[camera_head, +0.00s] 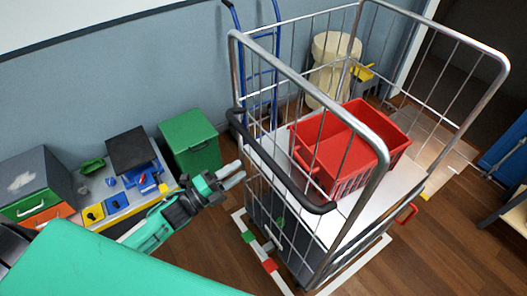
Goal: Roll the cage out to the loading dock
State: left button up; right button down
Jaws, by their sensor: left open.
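The cage (262,158) is a grey wire roll cage with tall barred sides and a white base deck. It stands upright on the wooden floor, over white floor markings. A red crate (352,150) sits on its deck. A dark push handle (290,188) runs along its near left side. My left gripper (236,176) is open and empty, just left of the cage's near left bars and the handle. I cannot tell whether its fingertips touch the bars. My right gripper is not in view.
A blue hand truck (233,22) and a cream bin (330,65) stand behind the cage by the wall. A green box (190,140) and a bench with small coloured items (120,200) are at left. A dark doorway (460,85) opens at upper right.

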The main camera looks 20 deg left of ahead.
aim_at(263, 154)
pick_arm(q)
jog(key=shift+p+x, duration=1.5)
jog(key=shift+x, duration=3.45)
grip_shut()
